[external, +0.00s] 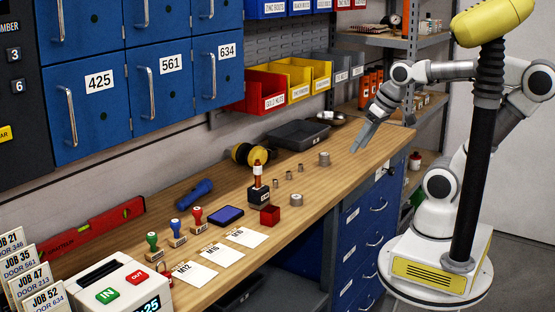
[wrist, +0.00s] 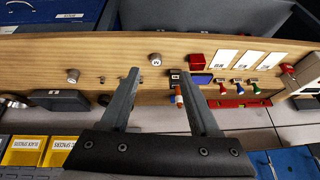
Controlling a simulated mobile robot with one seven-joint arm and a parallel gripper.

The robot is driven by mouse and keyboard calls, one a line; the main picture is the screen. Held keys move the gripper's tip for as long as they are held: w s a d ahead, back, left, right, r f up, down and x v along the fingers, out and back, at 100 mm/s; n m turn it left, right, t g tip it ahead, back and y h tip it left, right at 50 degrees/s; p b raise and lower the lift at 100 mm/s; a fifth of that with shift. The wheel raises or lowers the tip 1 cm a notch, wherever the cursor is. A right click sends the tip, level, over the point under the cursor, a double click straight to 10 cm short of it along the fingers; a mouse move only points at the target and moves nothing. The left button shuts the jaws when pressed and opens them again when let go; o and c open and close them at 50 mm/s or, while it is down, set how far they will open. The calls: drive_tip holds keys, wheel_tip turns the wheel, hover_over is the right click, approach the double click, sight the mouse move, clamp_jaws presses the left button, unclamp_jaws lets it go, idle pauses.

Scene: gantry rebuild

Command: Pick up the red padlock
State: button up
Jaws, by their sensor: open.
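The red padlock (external: 166,272) is small and stands on the wooden workbench (external: 340,168) beside the white time clock, near the M12 card, in the external view. The clock's edge is close by and the details are too small to tell. In the wrist view a small red shape beside the clock looks like the padlock (wrist: 288,68). My gripper (external: 361,140) is open and empty above the right end of the bench, far from the padlock. In the wrist view its two fingers (wrist: 160,74) stand apart over the bench with nothing between them.
Three stamps (external: 176,230), a blue ink pad (external: 226,215), a red cube (external: 270,214) and a black stamp (external: 258,190) stand between my gripper and the padlock. White cards (external: 195,273) lie along the front edge. The time clock (external: 112,285) and job cards (external: 32,270) crowd the left.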

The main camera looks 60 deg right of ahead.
drive_tip(key=w+a+f+m+g+y+b, duration=0.1)
drive_tip(key=w+a+f+m+y, duration=0.2)
drive_tip(key=a, duration=0.5)
drive_tip(key=w+a+m+g+y, duration=0.2)
drive_tip(key=w+a, duration=0.3)
drive_tip(key=a, duration=0.2)
drive_tip(key=w+a+f+m+g+y+b, duration=0.1)
drive_tip(key=w+a+f+m+y, duration=0.2)
drive_tip(key=a, duration=0.5)
drive_tip(key=w+a+f+m+y, duration=0.1)
drive_tip(key=w+a+f+m, duration=0.2)
drive_tip(key=a, duration=0.6)
drive_tip(key=w+a+f+m+y+b, duration=0.1)
drive_tip(key=w+a+f+m+y, duration=0.1)
drive_tip(key=a, duration=0.7)
drive_tip(key=w+a+f+m+y, duration=0.1)
drive_tip(key=w+a+f+m, duration=0.4)
drive_tip(key=a+f, duration=0.2)
drive_tip(key=shift+w+a+y, duration=0.3)
drive_tip(key=shift+a+y, duration=0.1)
drive_tip(key=shift+a, duration=0.5)
drive_tip(key=shift+x, duration=2.75)
drive_tip(key=shift+d+f, duration=0.1)
drive_tip(key=shift+f, duration=0.1)
clamp_jaws()
